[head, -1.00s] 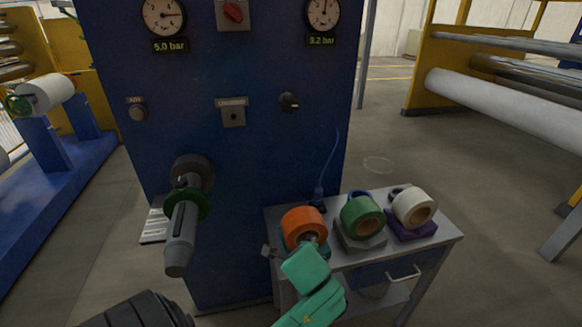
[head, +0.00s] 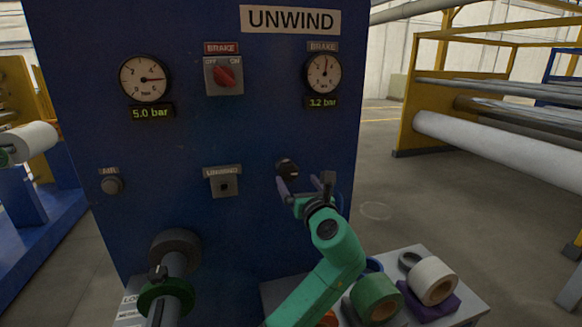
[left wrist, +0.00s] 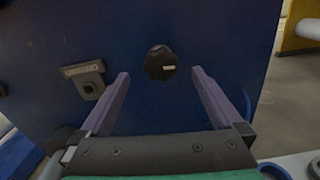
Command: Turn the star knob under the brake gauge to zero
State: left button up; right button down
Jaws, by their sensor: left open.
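The black star knob (head: 287,167) is on the blue panel, below the brake gauge (head: 323,74). The gauge's display (head: 321,102) reads about 3.2 bar. My left gripper (head: 305,182) is open and empty, in front of and just below right of the knob in the head view. In the left wrist view its fingertips (left wrist: 160,73) stand either side of the knob, apart from it. My right gripper is not in view.
A red brake switch (head: 224,76), a 5.0 bar gauge (head: 145,79), a grey unwind plate (head: 224,181) and an air button (head: 112,185) share the panel. A spindle (head: 175,262) sticks out lower left. A cart holds tape rolls, including a green one (head: 376,297).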

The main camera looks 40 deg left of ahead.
aim_at(290, 172)
pick_arm(q)
jog(key=x, duration=0.2)
jog(key=p+x, duration=0.1)
jog(key=x, duration=0.2)
jog(key=f+x, duration=0.1)
jog(key=x, duration=0.1)
jog(key=shift+w+a, duration=0.15)
jog(key=shift+a, duration=0.2)
jog(key=shift+w+a, duration=0.1)
jog(key=shift+a, duration=0.05)
jog(key=shift+d+r, duration=0.15)
jog(key=shift+d, duration=0.2)
jog(key=shift+a, duration=0.15)
jog(key=c, duration=1.3)
jog(key=shift+c, duration=0.2)
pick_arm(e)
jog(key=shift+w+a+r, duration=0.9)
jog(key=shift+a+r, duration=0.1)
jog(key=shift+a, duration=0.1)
